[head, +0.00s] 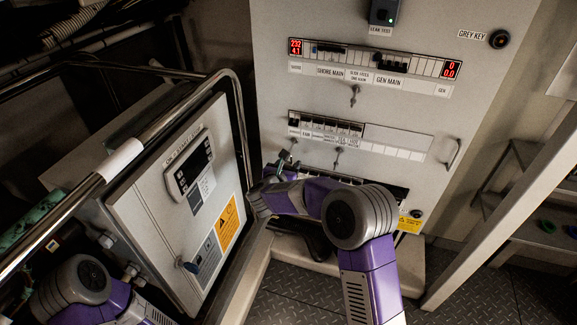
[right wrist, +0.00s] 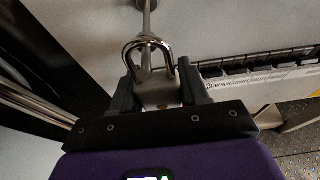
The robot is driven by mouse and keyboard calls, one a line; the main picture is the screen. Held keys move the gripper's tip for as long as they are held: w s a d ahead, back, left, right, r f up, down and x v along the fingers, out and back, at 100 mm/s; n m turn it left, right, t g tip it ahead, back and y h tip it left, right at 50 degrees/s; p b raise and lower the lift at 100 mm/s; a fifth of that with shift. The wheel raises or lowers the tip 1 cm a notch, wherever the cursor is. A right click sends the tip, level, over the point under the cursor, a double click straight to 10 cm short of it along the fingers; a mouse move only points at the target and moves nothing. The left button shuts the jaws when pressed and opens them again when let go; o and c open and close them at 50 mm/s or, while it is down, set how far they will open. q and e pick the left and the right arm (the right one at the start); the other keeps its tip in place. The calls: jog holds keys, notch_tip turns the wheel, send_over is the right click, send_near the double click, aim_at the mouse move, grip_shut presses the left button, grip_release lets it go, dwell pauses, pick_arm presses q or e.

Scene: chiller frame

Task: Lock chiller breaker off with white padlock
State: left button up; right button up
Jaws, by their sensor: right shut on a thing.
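My right gripper (right wrist: 160,92) is shut on a pale padlock (right wrist: 158,92), with its steel shackle (right wrist: 148,48) standing up between the fingers. The shackle is at a metal rod or hook on the grey panel; I cannot tell whether it is looped on it. In the head view my right gripper (head: 284,164) is small and dark, close to the panel below the left end of the middle breaker row (head: 326,130). Breakers with labels also show in the right wrist view (right wrist: 262,72). I cannot read which breaker is the chiller's. My left gripper is out of view.
The electrical panel (head: 455,85) has a top row marked shore main and gen main, and a lower row partly hidden by my right arm. Small metal fittings (head: 355,95) stick out below the rows. A grey control box (head: 160,195) and metal rail (head: 240,110) stand at left.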

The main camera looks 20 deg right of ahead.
jog(key=o, duration=1.2)
jog(key=shift+o, duration=0.2)
jog(key=p+v, duration=0.1)
jog(key=v, duration=0.7)
jog(key=s+a+f+n+g+y+p, duration=0.15)
jog(key=s+f+n+y, duration=0.3)
jog(key=f+n, duration=0.65)
jog(key=s+f+n+g+y+p, duration=0.35)
jog(key=s+f+n, duration=0.25)
jog(key=f+n, duration=0.5)
jog(key=s+a+f+n+g+y, duration=0.1)
jog(key=s+n+g, duration=0.1)
jog(key=s+n, duration=0.4)
jog(key=s+a+f+n+g+y+p, duration=0.1)
jog(key=s+f+n+g+y, duration=0.1)
jog(key=s+n, duration=0.4)
jog(key=s+a+f+n+g+y, duration=0.1)
jog(key=s+n+g, duration=0.1)
jog(key=s+n, duration=0.4)
jog(key=s, duration=0.4)
jog(key=shift+a+f+g+p, duration=0.3)
jog(key=shift+f+g+p, duration=0.05)
jog(key=shift+f+g, duration=0.05)
